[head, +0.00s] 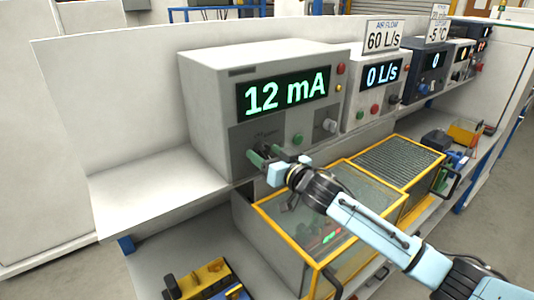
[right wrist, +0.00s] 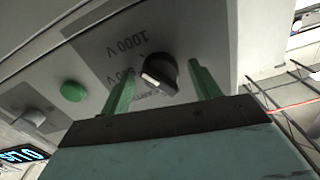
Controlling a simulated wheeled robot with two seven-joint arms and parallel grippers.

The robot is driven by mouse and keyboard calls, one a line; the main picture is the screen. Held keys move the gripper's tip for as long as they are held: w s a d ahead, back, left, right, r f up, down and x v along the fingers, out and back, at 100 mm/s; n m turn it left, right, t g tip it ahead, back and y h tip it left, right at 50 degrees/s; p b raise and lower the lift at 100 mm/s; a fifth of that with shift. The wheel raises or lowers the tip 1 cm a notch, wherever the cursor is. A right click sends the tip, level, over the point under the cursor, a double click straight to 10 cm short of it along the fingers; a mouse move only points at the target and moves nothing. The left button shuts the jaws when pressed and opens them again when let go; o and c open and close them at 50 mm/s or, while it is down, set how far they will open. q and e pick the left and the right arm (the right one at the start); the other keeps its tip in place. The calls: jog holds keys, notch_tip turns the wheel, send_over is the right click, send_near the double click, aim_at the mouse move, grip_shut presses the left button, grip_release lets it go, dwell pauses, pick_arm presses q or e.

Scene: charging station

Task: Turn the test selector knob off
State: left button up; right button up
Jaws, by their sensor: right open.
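The test selector knob (right wrist: 165,72) is black with a white pointer and sits on the grey front panel of the tester (head: 215,120), whose display reads 12 mA. In the right wrist view the pointer faces the partly hidden voltage label to the left; a 1000 V label lies above. My right gripper (right wrist: 161,72) is open, with one green finger on each side of the knob. I cannot tell whether either finger touches it. In the head view the gripper (head: 264,154) is at the panel's lower front and mostly hides the knob. My left gripper is not in view.
A green button (right wrist: 73,91) and a grey knob (head: 330,125) are on the same panel. A yellow-framed clear cover (head: 330,205) lies just below my right arm. Another unit (head: 377,75) reading 0 L/s stands to the right. The shelf (head: 155,195) at left is clear.

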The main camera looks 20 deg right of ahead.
jog(key=shift+c, duration=0.4)
jog(key=c, duration=0.9)
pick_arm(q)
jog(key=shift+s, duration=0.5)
